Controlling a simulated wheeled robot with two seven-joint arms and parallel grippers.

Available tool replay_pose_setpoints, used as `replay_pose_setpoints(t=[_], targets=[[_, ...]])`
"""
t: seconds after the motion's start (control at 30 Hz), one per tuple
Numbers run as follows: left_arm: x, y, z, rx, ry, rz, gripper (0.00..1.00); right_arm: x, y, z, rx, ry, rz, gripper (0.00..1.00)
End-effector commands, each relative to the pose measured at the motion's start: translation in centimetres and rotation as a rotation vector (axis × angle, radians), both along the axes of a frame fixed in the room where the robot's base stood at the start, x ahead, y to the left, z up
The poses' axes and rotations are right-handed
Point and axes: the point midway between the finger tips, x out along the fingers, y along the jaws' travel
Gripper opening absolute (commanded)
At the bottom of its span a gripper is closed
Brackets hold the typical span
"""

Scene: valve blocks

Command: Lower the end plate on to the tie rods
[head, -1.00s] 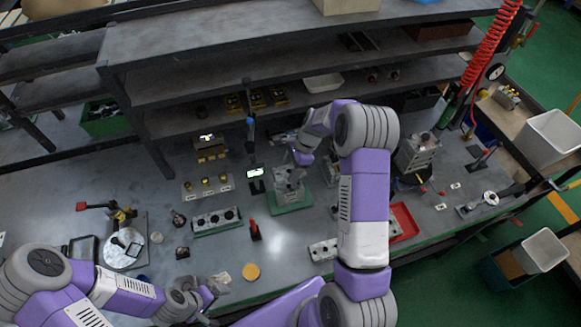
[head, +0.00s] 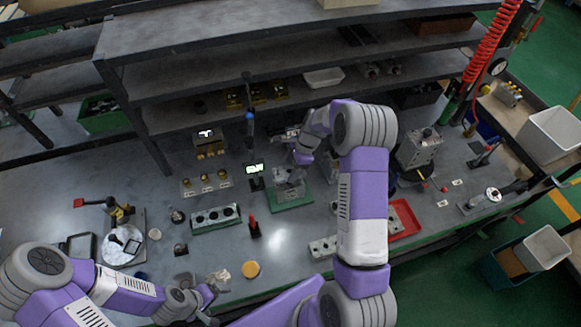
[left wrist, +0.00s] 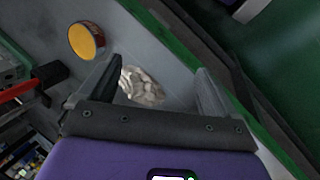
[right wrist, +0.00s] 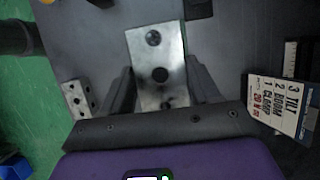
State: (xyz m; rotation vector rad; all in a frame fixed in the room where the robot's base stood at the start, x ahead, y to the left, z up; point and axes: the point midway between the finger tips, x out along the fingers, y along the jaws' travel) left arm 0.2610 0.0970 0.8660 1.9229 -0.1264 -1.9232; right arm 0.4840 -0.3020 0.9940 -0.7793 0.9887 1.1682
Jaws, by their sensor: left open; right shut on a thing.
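My right gripper (right wrist: 158,80) is shut on a grey metal plate (right wrist: 157,50) with dark round holes, which I take to be the end plate. In the head view my right gripper (head: 302,158) points down over a metal block stack (head: 290,188) on a green base (head: 291,204). The tie rods cannot be made out, nor whether the plate touches anything below. My left gripper (head: 209,295) is open and empty near the front edge of the table. In the left wrist view a crumpled silvery cloth (left wrist: 141,86) lies beyond its open fingers.
A valve block with round ports (head: 215,217) lies left of the stack, with a red-handled tool (head: 254,229) beside it. A card (right wrist: 278,104) stands close right of my right gripper. Shelves (head: 270,85) rise behind.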

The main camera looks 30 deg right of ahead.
Motion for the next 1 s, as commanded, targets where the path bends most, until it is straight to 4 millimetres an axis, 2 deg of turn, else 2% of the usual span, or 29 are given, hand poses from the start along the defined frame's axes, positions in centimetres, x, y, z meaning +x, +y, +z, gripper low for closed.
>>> replay_pose_setpoints(t=[1.0], targets=[[0.0,0.0,-1.8,0.0,0.0,0.0,0.92,0.0,0.0,-2.6,0.0,-0.001,0.0,0.2]])
